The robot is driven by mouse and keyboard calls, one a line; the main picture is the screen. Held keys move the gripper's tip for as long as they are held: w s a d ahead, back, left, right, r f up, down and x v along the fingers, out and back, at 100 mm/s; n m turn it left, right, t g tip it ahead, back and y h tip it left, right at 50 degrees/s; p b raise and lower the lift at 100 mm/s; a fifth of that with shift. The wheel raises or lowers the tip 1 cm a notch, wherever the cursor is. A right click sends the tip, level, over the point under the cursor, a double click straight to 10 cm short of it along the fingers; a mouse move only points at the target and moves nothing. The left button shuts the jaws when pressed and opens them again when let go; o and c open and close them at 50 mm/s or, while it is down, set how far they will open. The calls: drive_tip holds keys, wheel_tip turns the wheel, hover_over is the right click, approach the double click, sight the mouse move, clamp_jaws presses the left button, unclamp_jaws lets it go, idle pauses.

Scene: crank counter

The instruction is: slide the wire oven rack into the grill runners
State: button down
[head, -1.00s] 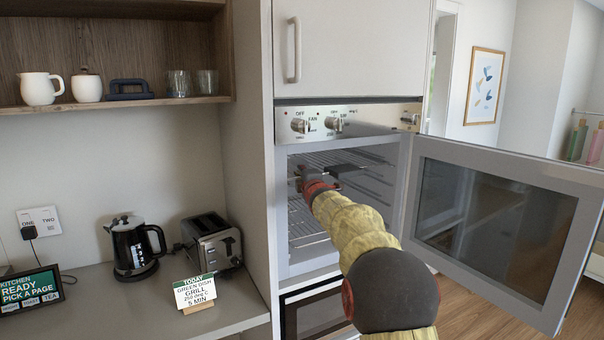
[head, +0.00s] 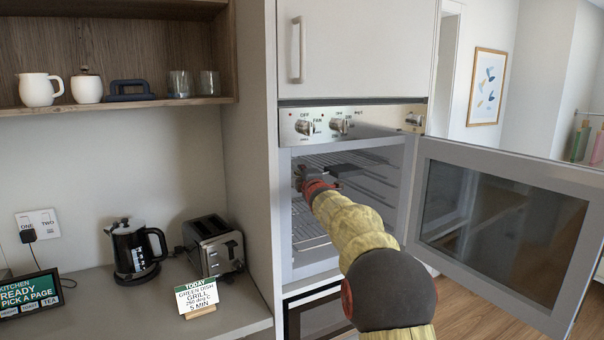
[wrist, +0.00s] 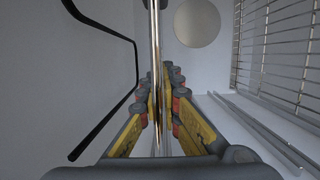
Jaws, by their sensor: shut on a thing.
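My gripper (head: 304,180) is inside the mouth of the open oven, near its left side. In the wrist view my gripper (wrist: 159,115) is shut on a shiny metal bar of the wire rack (wrist: 155,45), which shows nearly edge-on as a thin line. In the head view fine wires (head: 345,157) cross the upper oven, but I cannot tell which belong to the held rack. Side runners (wrist: 262,130) show at the lower right in the wrist view. Whether the rack's edges sit in the runners is hidden.
The oven door (head: 500,235) is swung wide open to the right. Another wire grid (head: 308,228) lies lower in the oven. A black bent bar (wrist: 125,40) shows at left in the wrist view. A toaster (head: 212,245) and kettle (head: 135,250) stand on the left counter.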

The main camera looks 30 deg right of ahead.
drive_tip(key=shift+w, duration=0.75)
drive_tip(key=c, duration=2.3)
unclamp_jaws()
drive_tip(key=shift+s+r, duration=0.1)
drive_tip(key=shift+c, duration=0.2)
drive_tip(key=o, duration=0.4)
drive_tip(key=shift+d+f, duration=0.1)
drive_tip(key=shift+f, duration=0.2)
drive_tip(key=v, duration=1.2)
drive_tip(key=shift+r, duration=0.15)
